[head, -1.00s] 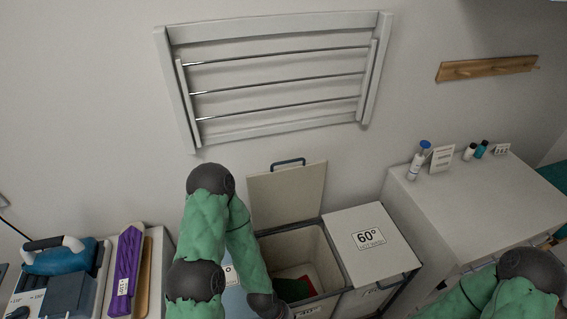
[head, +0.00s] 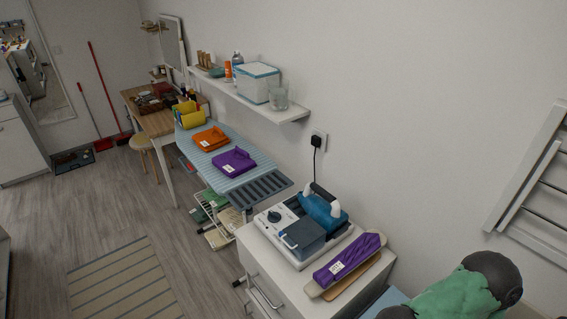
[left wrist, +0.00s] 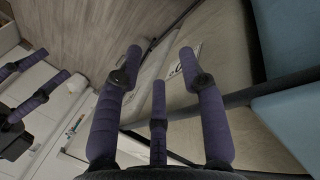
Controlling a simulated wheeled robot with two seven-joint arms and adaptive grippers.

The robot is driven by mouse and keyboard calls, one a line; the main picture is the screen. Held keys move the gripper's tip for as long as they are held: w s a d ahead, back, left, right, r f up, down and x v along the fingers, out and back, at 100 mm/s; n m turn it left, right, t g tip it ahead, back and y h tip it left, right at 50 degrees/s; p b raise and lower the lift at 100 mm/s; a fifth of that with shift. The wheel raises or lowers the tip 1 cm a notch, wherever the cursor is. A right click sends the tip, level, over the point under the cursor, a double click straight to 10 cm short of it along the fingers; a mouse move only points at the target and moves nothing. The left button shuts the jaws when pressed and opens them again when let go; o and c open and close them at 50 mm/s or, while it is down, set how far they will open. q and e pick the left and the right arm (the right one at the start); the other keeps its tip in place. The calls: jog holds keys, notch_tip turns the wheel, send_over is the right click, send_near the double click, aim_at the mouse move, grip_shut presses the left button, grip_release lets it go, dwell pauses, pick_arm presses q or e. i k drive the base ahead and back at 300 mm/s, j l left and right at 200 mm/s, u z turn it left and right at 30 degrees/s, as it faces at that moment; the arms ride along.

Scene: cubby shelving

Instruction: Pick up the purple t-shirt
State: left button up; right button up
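In the head view a folded purple garment (head: 234,162) with a white label lies flat on the ironing board (head: 228,134). A second purple folded piece (head: 346,259), longer and narrower, with a white label, lies on a wooden sleeve board on the white cabinet. I cannot tell from shape alone which is the t-shirt. My left gripper (left wrist: 160,75) shows in the left wrist view, its three purple fingers spread with nothing between them. My right gripper (left wrist: 50,72) shows at that view's left edge, its visible fingers apart. Neither gripper shows in the head view.
An orange folded garment (head: 209,138) lies beside the purple one on the ironing board. A blue steam iron station (head: 306,222) stands on the white cabinet (head: 272,272). A wall shelf (head: 247,96) hangs above. The floor (head: 110,200) to the left is mostly clear.

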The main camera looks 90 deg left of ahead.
aim_at(234, 162)
jog(key=u, duration=0.4)
jog(key=l+u, duration=0.15)
jog(key=u, duration=0.65)
jog(key=k+l+u, duration=0.1)
jog(key=u, duration=0.3)
jog(key=i+j+u, duration=0.15)
jog(key=u, duration=1.6)
jog(key=i+j+u, duration=0.35)
jog(key=i, duration=0.25)
jog(key=i+j+u, duration=0.35)
jog(key=i, duration=0.25)
jog(key=i+u, duration=0.35)
jog(key=i, duration=0.3)
jog(key=i+j+z, duration=0.1)
jog(key=i+z, duration=0.35)
jog(key=i+j+z, duration=0.2)
jog(key=i+z, duration=0.2)
jog(key=i+j+z, duration=0.45)
